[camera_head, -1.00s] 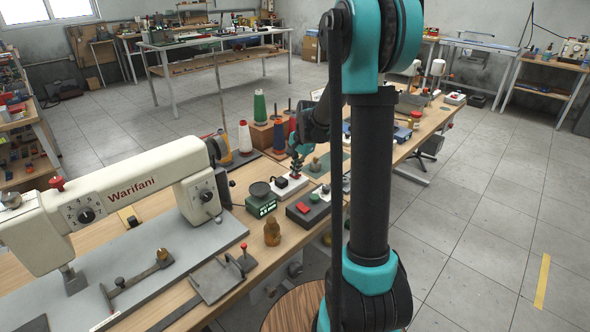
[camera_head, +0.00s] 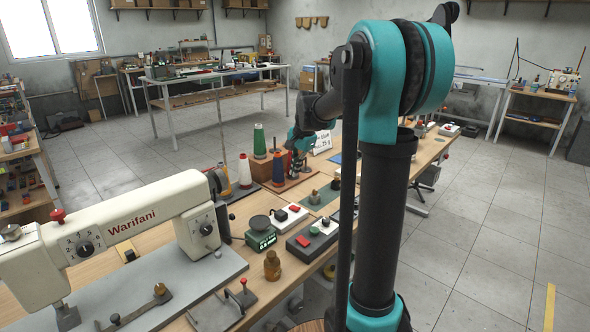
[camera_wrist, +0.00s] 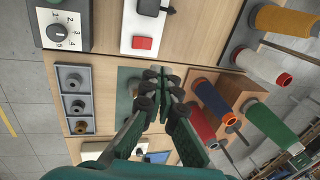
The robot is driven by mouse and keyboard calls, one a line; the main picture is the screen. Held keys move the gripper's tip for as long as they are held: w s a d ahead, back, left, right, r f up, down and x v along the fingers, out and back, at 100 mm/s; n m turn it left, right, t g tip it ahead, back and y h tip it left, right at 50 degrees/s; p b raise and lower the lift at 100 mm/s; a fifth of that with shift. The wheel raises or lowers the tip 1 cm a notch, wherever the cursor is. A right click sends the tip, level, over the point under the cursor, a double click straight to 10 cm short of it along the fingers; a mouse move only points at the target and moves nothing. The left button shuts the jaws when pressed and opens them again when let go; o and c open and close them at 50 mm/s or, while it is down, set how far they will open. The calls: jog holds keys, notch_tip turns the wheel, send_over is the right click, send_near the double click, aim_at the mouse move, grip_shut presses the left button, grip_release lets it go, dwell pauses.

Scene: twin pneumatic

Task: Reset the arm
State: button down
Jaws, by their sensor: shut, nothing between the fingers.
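My gripper (camera_head: 297,163) is in the air over the far part of the workbench (camera_head: 160,254), near the thread spools. In the wrist view its fingers (camera_wrist: 164,82) come together, empty, above the bench. A white box with a red button and a black part (camera_head: 289,216) lies on the bench nearer than the gripper. It also shows in the wrist view (camera_wrist: 146,22). My upper arm covers part of the bench on the right.
Green (camera_head: 259,142), white (camera_head: 245,171) and blue (camera_head: 278,168) spools stand close to the gripper. A cream sewing machine (camera_head: 120,230) fills the left. A box with red and green buttons (camera_head: 312,240) lies nearer. Open floor (camera_head: 480,220) is on the right.

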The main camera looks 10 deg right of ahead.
jog(key=shift+r, duration=0.15)
jog(key=s+d+f+n+t, duration=0.1)
jog(key=s+f+n, duration=0.4)
jog(key=s, duration=1)
jog(key=s+d+f+n+t+h, duration=0.1)
jog(key=s+f+n, duration=0.4)
jog(key=s+f, duration=0.6)
jog(key=s, duration=0.3)
jog(key=shift+s+d+n+h, duration=0.2)
jog(key=shift+s+n+h, duration=0.1)
jog(key=shift+s+n, duration=0.1)
